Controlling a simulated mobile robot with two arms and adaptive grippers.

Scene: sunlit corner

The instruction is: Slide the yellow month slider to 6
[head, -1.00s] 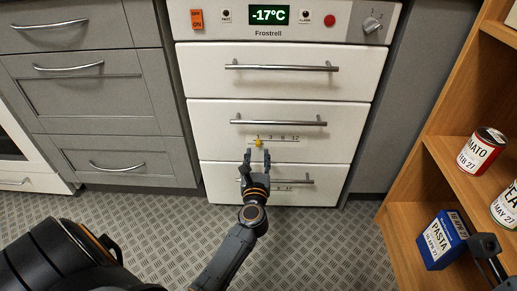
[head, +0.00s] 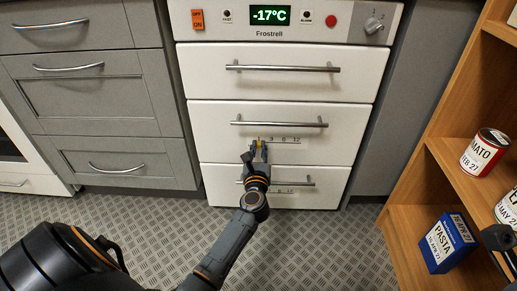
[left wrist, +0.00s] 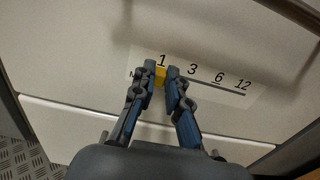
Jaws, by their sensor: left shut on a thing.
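The yellow month slider (left wrist: 160,75) sits at the 1 end of the scale strip (left wrist: 205,89) on the white drawer front. The marks 1, 3, 6 and 12 run left to right along its track in the left wrist view. My left gripper (left wrist: 161,72) is shut on the slider, with one finger on each side of it. In the head view my left gripper (head: 259,146) reaches up to the drawer front and mostly hides the slider. My right gripper (head: 500,240) shows only in part at the right edge.
A horizontal bar handle (head: 279,123) runs just above the scale, and another handle (head: 300,184) lies below, partly behind my arm. A wooden shelf (head: 412,222) with cans and a blue pasta box (head: 447,243) stands at right. The floor between is clear.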

